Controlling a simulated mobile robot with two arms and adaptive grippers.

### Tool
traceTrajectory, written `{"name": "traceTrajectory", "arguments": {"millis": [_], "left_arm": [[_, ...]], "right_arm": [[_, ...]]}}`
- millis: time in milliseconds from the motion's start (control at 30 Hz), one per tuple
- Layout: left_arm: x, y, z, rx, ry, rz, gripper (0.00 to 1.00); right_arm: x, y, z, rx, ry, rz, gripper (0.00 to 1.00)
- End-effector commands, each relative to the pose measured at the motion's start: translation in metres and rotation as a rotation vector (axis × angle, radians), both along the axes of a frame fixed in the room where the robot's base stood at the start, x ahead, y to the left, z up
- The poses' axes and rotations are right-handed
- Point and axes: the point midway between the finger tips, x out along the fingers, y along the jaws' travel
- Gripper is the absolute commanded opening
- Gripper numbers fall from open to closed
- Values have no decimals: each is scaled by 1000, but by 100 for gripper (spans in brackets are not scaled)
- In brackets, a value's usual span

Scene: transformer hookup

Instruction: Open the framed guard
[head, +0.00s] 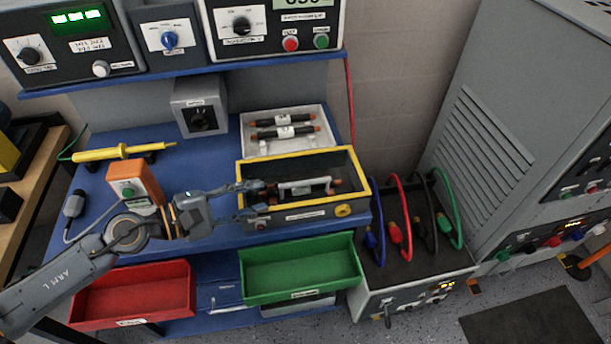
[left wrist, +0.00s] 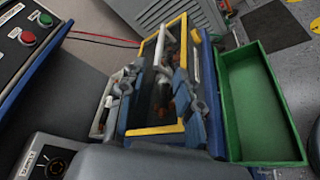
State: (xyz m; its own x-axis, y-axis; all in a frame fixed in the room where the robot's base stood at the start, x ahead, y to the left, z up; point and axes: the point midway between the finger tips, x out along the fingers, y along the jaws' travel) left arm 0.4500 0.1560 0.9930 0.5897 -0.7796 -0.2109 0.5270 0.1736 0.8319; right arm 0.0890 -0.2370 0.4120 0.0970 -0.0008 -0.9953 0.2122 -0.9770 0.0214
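The framed guard (head: 304,157) is a yellow rectangular frame on top of a dark grey box on the blue bench. It looks flat on the box rim, and a fuse-like part with a pale middle shows through it. A yellow round piece (head: 343,210) sits on the box front. My left gripper (head: 248,200) is open at the box's left end, its two fingers pointing right toward the frame. In the left wrist view the fingers (left wrist: 162,96) stand apart across the near end of the yellow frame (left wrist: 155,130). Contact cannot be told. My right gripper is not in view.
A white tray (head: 323,140) with dark fuses lies behind the box. A green bin (head: 300,272) and a red bin (head: 133,292) are in front. An orange device (head: 135,182) stands near my left wrist. Colored cables (head: 395,225) rise from a unit at right.

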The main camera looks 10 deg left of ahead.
Motion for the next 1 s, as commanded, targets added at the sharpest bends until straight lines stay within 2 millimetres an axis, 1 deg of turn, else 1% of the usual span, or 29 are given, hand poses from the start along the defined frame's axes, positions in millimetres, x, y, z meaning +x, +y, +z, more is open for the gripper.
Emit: {"name": "traceTrajectory", "arguments": {"millis": [33,67,133,200,300,500,700,1000], "left_arm": [[5,-7,6,-2,-4,-3,34],[10,-12,6,-6,-3,1,34],[18,-24,4,-6,-3,-1,34],[27,-35,0,-6,-2,0,34],[38,-52,-5,-4,-2,-2,34],[58,-77,-16,-4,0,-1,34],[67,-89,-22,0,-1,-2,34],[68,-91,-24,0,-1,-2,34]], "right_arm": [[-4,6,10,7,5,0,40],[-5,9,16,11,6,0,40],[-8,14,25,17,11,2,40],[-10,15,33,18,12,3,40],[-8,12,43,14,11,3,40],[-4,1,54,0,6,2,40],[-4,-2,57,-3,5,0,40],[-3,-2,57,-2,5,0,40]]}}
